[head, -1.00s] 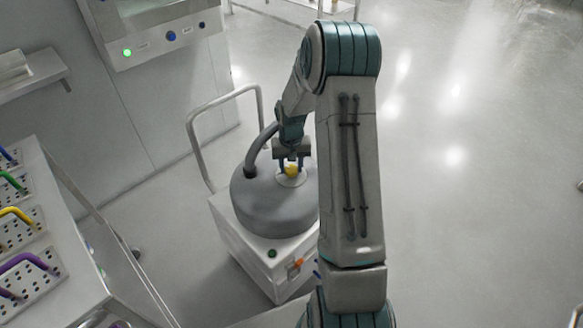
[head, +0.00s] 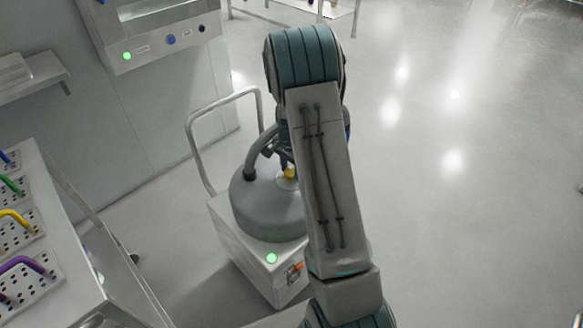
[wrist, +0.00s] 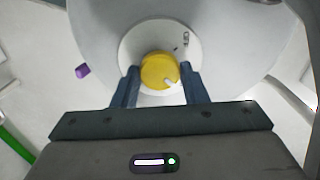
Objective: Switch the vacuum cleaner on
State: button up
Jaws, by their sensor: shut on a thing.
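The vacuum cleaner has a grey domed top (head: 262,208) on a white wheeled body (head: 240,248) with a hose and a tall push handle. A yellow knob (wrist: 158,68) with a white pointer mark sits on a pale round dial plate (wrist: 128,48) on the dome; it also shows in the head view (head: 289,173). My gripper (wrist: 160,74) is shut on the yellow knob, one blue finger on each side. The pointer mark faces the lower right in the wrist view. A green lamp (head: 271,258) glows on the body's front. My arm hides the dome's right side.
A steel cart with perforated racks and coloured handles (head: 22,218) stands at the left. A wall panel (head: 170,40) with a lit green button is behind. Open floor (head: 460,200) lies to the right.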

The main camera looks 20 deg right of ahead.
jog(key=shift+m, duration=0.5)
jog(key=shift+a, duration=0.1)
jog(key=o, duration=1)
jog(key=shift+c, duration=0.2)
jog(key=shift+r, duration=0.1)
notch_tip(320, 180, up, 14)
jog(key=p, duration=0.1)
jog(key=shift+p, duration=0.3)
